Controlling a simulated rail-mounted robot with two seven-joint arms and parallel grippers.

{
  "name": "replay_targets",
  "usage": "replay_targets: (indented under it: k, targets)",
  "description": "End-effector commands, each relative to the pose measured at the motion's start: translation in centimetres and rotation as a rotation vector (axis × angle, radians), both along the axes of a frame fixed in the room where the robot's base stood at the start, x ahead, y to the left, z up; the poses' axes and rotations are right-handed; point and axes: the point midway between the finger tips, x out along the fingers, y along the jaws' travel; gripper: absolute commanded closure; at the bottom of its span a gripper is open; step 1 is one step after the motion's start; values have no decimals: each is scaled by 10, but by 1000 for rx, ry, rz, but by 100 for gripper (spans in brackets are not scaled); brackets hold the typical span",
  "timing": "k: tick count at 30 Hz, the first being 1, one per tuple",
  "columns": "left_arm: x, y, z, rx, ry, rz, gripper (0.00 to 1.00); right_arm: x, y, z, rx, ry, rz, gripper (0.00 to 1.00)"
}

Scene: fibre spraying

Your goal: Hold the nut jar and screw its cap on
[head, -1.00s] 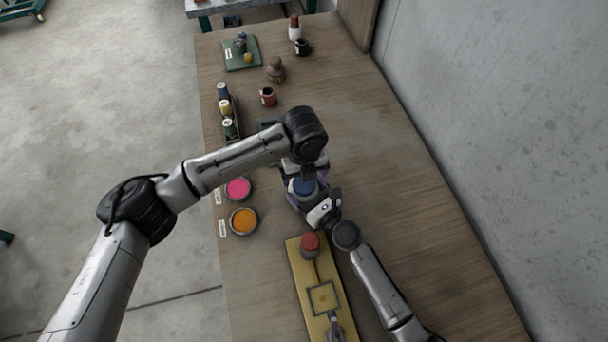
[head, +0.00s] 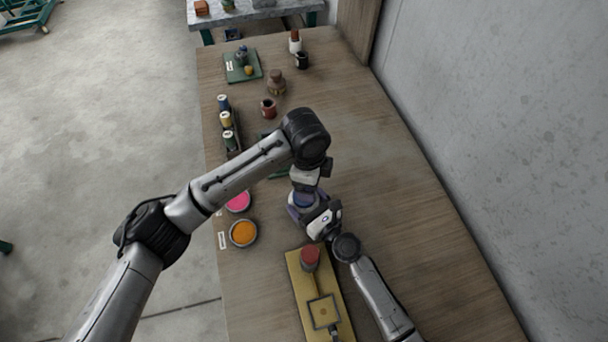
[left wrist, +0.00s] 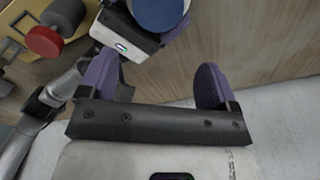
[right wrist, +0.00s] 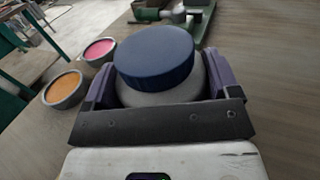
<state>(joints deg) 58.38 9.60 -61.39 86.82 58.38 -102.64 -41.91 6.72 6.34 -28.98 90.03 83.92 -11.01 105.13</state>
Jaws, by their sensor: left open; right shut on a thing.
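The nut jar (right wrist: 160,98) is a pale, round jar held between the purple fingers of my right gripper (right wrist: 160,92) in the right wrist view. A blue cap (right wrist: 155,55) sits on top of the jar and looks slightly tilted there. In the head view the blue cap (head: 304,199) is partly hidden by my left wrist. My left gripper (left wrist: 158,85) is open and empty, with its purple fingers apart. In the left wrist view the blue cap (left wrist: 158,12) lies beyond the fingers, at the top edge, not between them.
A yellow board (head: 302,280) with a red knob (head: 310,258) lies in front. Bowls of orange (head: 243,233) and pink (head: 238,201) material stand to the left. Thread spools (head: 226,119) and a small red pot (head: 268,108) stand farther back. The table's right side is clear.

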Motion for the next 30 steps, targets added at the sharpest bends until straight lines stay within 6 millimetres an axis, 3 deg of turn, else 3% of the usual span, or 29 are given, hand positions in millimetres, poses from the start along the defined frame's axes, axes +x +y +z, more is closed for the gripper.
replay_targets:
  k: [21, 30]
  targets:
    - [2, 15, 5, 60, 76, 1470, 17, 0, 0, 0, 0, 0, 0, 84]
    - [1, 17, 5, 63, 91, 1922, 17, 0, 0, 0, 0, 0, 0, 84]
